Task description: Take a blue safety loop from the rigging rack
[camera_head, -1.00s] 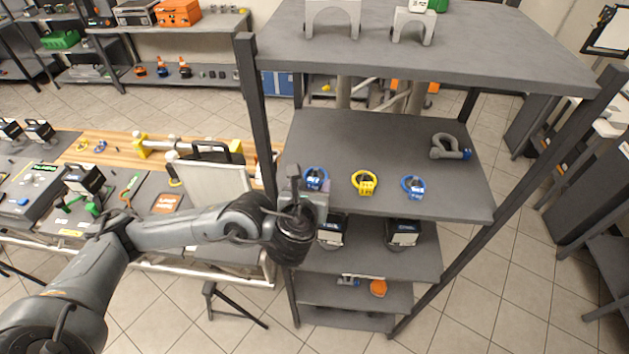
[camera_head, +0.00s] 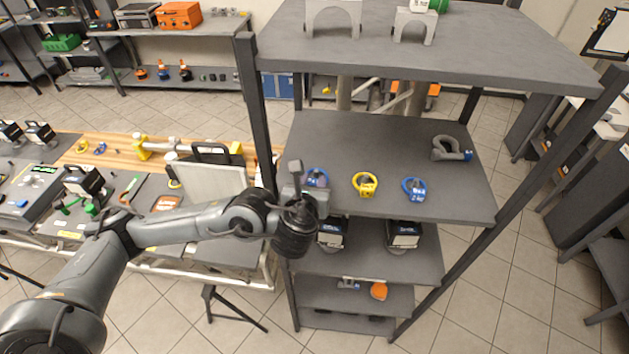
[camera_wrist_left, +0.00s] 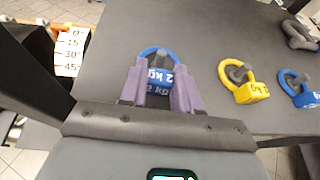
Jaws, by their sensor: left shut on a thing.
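The rigging rack holds a row of loops on its upper middle shelf (camera_head: 380,142). The left blue safety loop (camera_wrist_left: 158,75) sits between the purple fingers of my left gripper (camera_wrist_left: 158,92), which is shut on its labelled block. In the head view this loop (camera_head: 319,176) is partly hidden by the gripper. A yellow loop (camera_head: 365,184) lies to its right. A second blue loop (camera_head: 414,189) lies further right, near the shelf's front edge. I cannot tell whether the held loop touches the shelf. My right gripper is not in view.
A grey shackle (camera_head: 451,149) lies at the right of the same shelf. A rack post (camera_head: 262,120) stands close left of my gripper. The top shelf (camera_head: 480,48) overhangs above. Dark boxes (camera_head: 403,234) stand on the shelf below. The shelf's back is clear.

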